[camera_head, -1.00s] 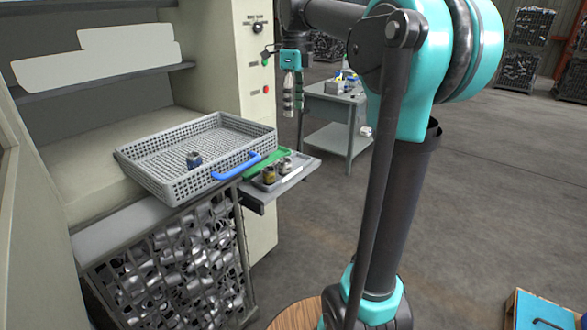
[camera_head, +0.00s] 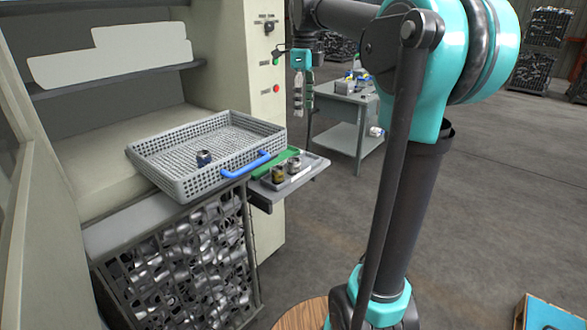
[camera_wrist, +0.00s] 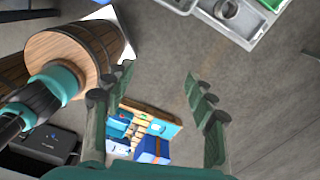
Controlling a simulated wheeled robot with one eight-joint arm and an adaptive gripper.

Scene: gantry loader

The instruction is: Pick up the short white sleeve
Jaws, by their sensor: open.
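A small pale piece (camera_head: 293,164) stands in the grey parts tray (camera_head: 303,176) on the side shelf of the machine. It may be the short white sleeve, but it is too small to be sure. In the wrist view, a round hollow silver-grey piece (camera_wrist: 226,9) lies in the tray at the top edge; I cannot tell whether it is the same piece. My gripper (camera_head: 303,106) hangs behind and above the tray, apart from it. In the wrist view, my gripper (camera_wrist: 160,72) has its fingers spread with nothing between them.
A brass-coloured piece (camera_head: 278,174) stands in the same tray, beside a green mat (camera_head: 288,156). A grey mesh basket (camera_head: 150,149) with a blue handle holds a dark-blue piece (camera_head: 204,158). A side table (camera_head: 345,138) stands behind. The wrist view shows a wooden barrel (camera_wrist: 75,52).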

